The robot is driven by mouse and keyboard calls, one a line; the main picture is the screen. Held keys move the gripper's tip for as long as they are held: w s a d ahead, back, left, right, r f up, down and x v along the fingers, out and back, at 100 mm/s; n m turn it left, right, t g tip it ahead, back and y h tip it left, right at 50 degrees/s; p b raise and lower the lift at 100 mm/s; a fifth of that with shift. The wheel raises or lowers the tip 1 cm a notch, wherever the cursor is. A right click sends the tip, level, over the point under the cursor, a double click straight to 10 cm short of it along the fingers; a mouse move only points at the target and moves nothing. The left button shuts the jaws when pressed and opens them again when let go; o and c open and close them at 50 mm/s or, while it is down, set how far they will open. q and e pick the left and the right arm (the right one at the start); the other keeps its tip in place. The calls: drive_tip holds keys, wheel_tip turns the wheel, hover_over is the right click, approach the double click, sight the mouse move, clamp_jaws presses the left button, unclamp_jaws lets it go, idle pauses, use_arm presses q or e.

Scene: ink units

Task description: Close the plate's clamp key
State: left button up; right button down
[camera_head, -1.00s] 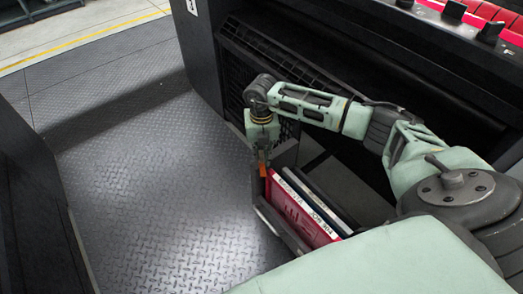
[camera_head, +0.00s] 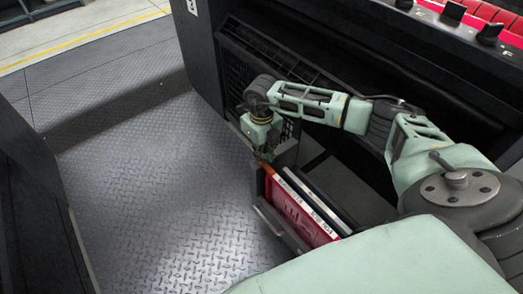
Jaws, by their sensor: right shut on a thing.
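My right gripper (camera_head: 263,155) points down at the far end of a dark holder (camera_head: 294,238) with red and pale flat items in it. Its fingers are small in the picture and are shut on a small orange piece (camera_head: 258,157), which is mostly hidden by them. I cannot tell for sure whether this piece is the plate's clamp key. No plate can be told apart clearly. My left gripper is out of view.
A red folder-like item (camera_head: 295,210) with a white label strip stands in the holder. A large dark machine (camera_head: 350,60) with red parts and knobs is behind my right arm. The patterned metal floor (camera_head: 150,190) to the left is clear.

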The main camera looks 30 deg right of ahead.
sight(262, 155)
idle(0.3)
drive_tip(key=c, duration=1.7)
unclamp_jaws()
wheel_tip(262, 155, up, 12)
